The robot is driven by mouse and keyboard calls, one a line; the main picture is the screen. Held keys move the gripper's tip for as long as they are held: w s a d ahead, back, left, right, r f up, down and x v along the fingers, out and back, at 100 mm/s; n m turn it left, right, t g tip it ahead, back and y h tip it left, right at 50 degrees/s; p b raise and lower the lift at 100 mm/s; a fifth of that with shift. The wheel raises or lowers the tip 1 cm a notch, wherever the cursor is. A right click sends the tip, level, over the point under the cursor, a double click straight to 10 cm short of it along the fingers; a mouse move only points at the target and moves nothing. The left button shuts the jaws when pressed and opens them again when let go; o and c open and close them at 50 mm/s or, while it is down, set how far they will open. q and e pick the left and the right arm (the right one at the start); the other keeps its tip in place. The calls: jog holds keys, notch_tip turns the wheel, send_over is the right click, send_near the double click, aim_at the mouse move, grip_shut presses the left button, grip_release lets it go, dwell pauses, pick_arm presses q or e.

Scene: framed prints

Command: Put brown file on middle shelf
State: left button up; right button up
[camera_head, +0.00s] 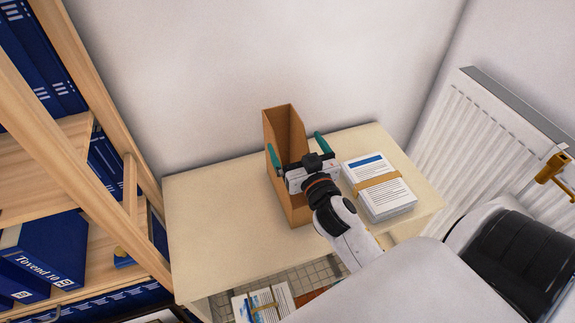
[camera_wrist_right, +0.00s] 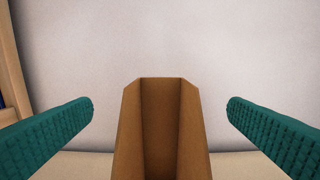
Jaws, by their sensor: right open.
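The brown file (camera_head: 276,131) is an open-topped cardboard holder standing upright on a light wooden table (camera_head: 205,231). My right gripper (camera_head: 298,151) is open at the file, with one teal finger on either side of it in the head view. In the right wrist view the file (camera_wrist_right: 160,125) stands centred between the two spread fingers of the gripper (camera_wrist_right: 160,118), with a gap on both sides. The wooden shelf unit (camera_head: 82,122) is at the left, and its boards hold blue binders. My left gripper is not in view.
A banded stack of papers (camera_head: 380,186) lies on the table just right of the file. Blue binders (camera_head: 48,250) fill parts of the shelves. A white radiator (camera_head: 478,140) is on the right. More papers (camera_head: 262,302) lie below the table top. The table's left part is clear.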

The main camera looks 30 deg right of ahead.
jog(key=p+x, duration=0.2)
jog(key=x, duration=0.6)
jog(key=shift+f, duration=0.35)
jog(key=shift+s, duration=0.15)
jog(key=shift+c, duration=0.4)
jog(key=c, duration=1.4)
